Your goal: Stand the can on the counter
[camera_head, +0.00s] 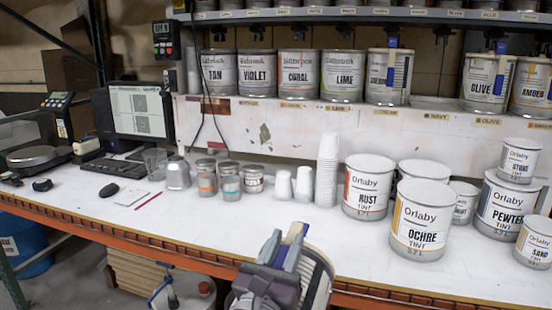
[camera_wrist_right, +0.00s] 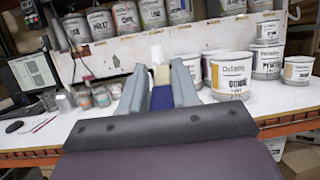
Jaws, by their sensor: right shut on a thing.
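My right gripper (camera_head: 285,252) is low in the middle of the head view, at the counter's front edge. It is shut on a blue and cream grip part of a can (camera_head: 319,284). The can's pale round rim and side show behind and right of the fingers; its label is hidden. In the right wrist view the two grey fingers (camera_wrist_right: 163,88) close on the blue and cream part (camera_wrist_right: 161,92). The white counter (camera_head: 210,240) lies beyond, with bare surface left of the gripper. My left gripper is not in view.
Large Rust (camera_head: 367,193) and Ochre (camera_head: 420,225) tins stand right of the gripper, with more tins further right. Paper cups (camera_head: 327,170) and small jars (camera_head: 230,185) stand along the back. The shelf above has a gap over the Navy label (camera_head: 436,115). The front left counter is mostly clear.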

